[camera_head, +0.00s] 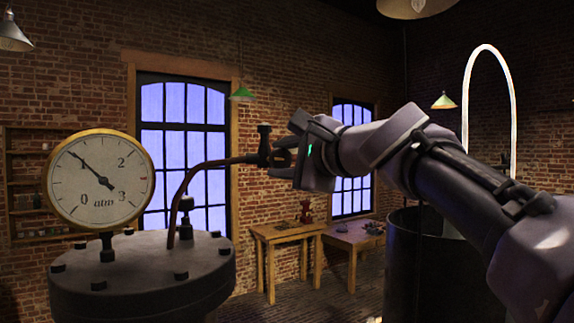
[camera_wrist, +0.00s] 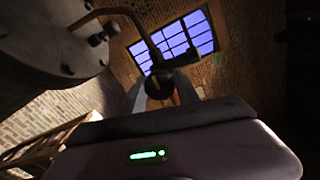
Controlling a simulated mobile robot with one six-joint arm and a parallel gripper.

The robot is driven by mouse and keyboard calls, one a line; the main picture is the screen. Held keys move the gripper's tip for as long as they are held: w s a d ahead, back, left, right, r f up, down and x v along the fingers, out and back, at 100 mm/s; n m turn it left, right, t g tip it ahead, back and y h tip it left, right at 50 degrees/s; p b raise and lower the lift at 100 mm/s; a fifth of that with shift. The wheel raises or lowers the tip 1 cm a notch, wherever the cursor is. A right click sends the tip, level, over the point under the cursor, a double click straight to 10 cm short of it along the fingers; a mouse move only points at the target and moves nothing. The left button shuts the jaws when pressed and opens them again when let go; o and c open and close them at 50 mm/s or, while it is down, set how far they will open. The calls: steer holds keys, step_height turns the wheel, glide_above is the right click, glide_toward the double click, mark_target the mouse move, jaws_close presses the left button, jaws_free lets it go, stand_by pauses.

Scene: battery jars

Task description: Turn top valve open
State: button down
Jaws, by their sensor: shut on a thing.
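The top valve (camera_head: 264,142) is a small dark fitting at the end of a bent copper pipe (camera_head: 207,166) rising from a grey vessel lid. A dark stub stands upright on it. My gripper (camera_head: 280,158) comes in from the right and is shut on the valve at the pipe's end. In the wrist view the valve (camera_wrist: 158,70) sits between my fingers (camera_wrist: 163,92), with a dark bar reaching right. The fingers partly hide the valve, so its exact angle is hard to tell.
A round gauge (camera_head: 101,188) stands on the grey vessel (camera_head: 145,278), its needle near 1. Wooden tables (camera_head: 286,231) stand behind, below the windows. A dark cylinder (camera_head: 412,262) with a glowing hoop (camera_head: 487,50) stands at right. Open air surrounds the valve.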

steer(key=shift+n, duration=0.6)
steer(key=c, duration=1.3)
jaws_free()
steer(key=o, duration=0.4)
steer(key=shift+w, duration=0.15)
steer(key=shift+c, duration=0.2)
steer(key=shift+o, duration=0.2)
steer(key=shift+w, duration=0.15)
steer(key=shift+s, duration=0.2)
